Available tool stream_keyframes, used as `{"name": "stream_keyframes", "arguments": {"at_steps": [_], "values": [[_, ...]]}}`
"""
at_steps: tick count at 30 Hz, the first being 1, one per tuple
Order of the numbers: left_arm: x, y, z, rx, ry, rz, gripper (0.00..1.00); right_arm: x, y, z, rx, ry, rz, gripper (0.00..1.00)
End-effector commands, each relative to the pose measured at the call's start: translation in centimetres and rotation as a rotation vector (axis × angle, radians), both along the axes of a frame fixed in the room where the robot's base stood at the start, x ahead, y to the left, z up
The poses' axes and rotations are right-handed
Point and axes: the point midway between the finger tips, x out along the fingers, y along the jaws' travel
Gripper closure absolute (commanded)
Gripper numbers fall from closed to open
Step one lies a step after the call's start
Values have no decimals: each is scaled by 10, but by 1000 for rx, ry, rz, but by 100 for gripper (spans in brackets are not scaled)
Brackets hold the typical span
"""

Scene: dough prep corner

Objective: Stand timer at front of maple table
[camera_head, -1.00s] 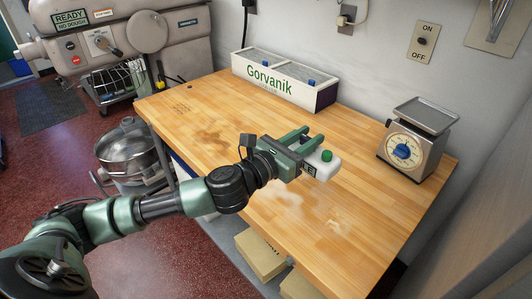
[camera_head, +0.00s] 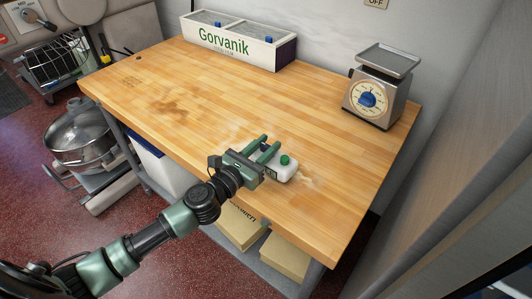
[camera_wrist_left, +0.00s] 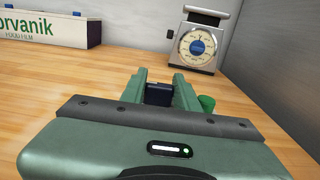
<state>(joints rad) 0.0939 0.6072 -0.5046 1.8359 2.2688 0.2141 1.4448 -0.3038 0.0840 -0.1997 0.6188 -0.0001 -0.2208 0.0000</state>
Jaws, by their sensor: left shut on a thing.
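The timer (camera_head: 287,171) is a small white block with a green knob, low over the front part of the maple table (camera_head: 330,195). My left gripper (camera_head: 270,146) is shut on it. In the left wrist view the green knob (camera_wrist_left: 207,103) shows just right of the fingers, with a dark part (camera_wrist_left: 158,93) between them. The white body is mostly hidden there. I cannot tell whether the timer touches the tabletop. My right gripper is not in view.
A dial scale (camera_head: 372,98) stands at the table's right, near the wall. A white Gorvanik box (camera_head: 238,45) stands along the back. The middle of the tabletop is clear. Cardboard boxes (camera_head: 285,258) lie on the shelf below, and a metal pot (camera_head: 78,135) stands left of the table.

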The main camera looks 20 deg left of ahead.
Motion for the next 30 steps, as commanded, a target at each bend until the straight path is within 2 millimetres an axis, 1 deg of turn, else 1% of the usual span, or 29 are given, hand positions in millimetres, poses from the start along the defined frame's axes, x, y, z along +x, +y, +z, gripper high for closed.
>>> {"name": "stream_keyframes", "arguments": {"at_steps": [1, 3, 10, 14, 15, 17, 18, 26, 29, 30], "values": [[0, 0, -13, -2, 3, 3, 100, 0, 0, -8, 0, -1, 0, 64], [0, 0, -18, -2, 1, 1, 100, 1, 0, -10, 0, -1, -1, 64], [0, 0, -16, 1, -1, 1, 100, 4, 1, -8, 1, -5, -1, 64], [0, 0, -20, 0, 0, 1, 100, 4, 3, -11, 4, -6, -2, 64], [0, 0, -21, 0, 1, 1, 67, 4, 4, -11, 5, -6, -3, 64], [0, 0, -20, 1, 1, 1, 50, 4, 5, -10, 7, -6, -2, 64], [0, 0, -20, 1, 1, 1, 48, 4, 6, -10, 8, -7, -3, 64], [0, 0, -20, 1, 1, 1, 48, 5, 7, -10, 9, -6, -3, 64], [0, 0, -14, 2, -1, 0, 48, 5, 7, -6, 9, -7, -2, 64], [-4, 1, -17, 2, 2, 0, 48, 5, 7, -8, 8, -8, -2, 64]]}}
